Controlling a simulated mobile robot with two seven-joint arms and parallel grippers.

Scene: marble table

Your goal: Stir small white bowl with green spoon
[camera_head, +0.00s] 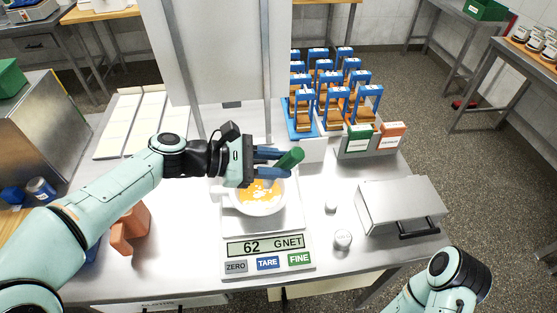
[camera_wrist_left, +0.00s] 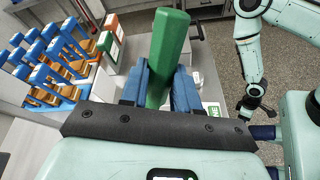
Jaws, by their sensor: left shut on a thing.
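The small white bowl (camera_head: 258,213) holds orange-yellow pieces and stands on a scale reading 62. My left gripper (camera_head: 268,164) is above the back part of the bowl, shut on the green spoon (camera_head: 291,158). The thick green handle also shows between the blue fingers in the left wrist view (camera_wrist_left: 168,52). The spoon's lower end is hidden, so I cannot tell whether it touches the contents. My right arm shows at the lower right of the head view. In the left wrist view, blue finger-like parts (camera_wrist_left: 265,132) show at the right edge, partly cut off.
The scale (camera_head: 301,240) stands near the table's front edge. A metal box (camera_head: 400,203) with a black handle and small weights (camera_head: 343,239) are to its right. Blue-handled holders (camera_head: 330,90) stand behind. An orange object (camera_head: 125,232) lies left, below my left arm.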

